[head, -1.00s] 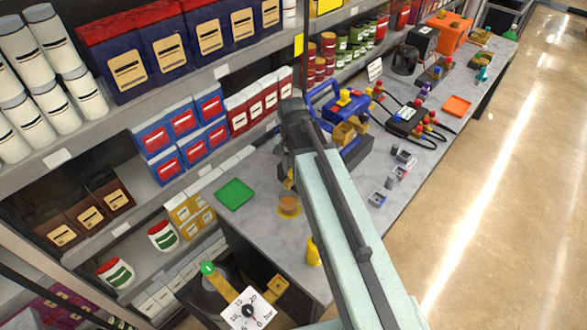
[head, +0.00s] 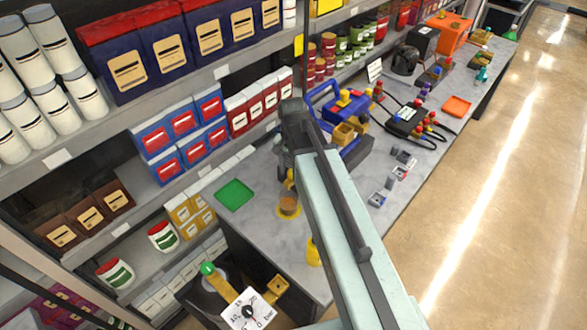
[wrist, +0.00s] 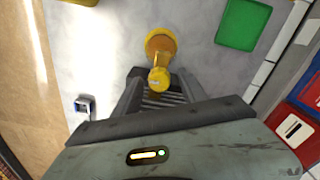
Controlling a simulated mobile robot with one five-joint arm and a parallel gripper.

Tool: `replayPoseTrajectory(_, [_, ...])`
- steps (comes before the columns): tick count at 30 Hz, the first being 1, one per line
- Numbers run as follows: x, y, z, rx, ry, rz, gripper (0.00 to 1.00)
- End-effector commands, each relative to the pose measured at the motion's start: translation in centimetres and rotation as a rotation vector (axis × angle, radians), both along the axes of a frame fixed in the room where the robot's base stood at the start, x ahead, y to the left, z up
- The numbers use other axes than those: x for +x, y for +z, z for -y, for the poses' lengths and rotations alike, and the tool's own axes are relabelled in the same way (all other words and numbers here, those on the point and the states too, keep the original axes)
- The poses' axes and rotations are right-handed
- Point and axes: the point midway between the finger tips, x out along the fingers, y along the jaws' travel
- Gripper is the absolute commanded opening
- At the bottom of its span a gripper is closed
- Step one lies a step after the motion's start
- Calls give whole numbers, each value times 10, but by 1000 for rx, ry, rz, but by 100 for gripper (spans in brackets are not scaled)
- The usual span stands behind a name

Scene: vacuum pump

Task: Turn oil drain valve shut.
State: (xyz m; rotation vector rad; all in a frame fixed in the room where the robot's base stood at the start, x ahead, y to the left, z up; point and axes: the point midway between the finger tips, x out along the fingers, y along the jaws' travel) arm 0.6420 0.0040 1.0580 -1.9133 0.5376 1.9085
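A yellow knob-like part (wrist: 159,80), which may be the oil drain valve, shows in the wrist view between the fingertips of my gripper (wrist: 157,78). The dark fingers stand apart, one on each side, with visible gaps. Whether either touches it is unclear. Beyond it is a round yellow piece (wrist: 160,43), seen in the head view as a yellow-rimmed brown round piece (head: 289,207) on the bench. In the head view my gripper (head: 289,178) is mostly hidden by my arm. A blue machine with yellow parts (head: 349,104), possibly the pump, stands behind the arm, partly covered.
A green tray (head: 235,194) lies left of the gripper. A yellow bottle (head: 313,252) stands near the bench's front end. A white gauge (head: 247,311) with yellow fittings is in the foreground. Small grey blocks (head: 378,197) lie right of the arm. Stocked shelves border the bench.

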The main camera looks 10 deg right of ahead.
Motion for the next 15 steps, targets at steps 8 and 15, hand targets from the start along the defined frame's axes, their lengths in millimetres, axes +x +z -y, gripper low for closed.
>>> replayPoseTrajectory(8, [0,16,0,0,0,-1,49])
replayPoseTrajectory(15, [1,59,0,0,0,0,49])
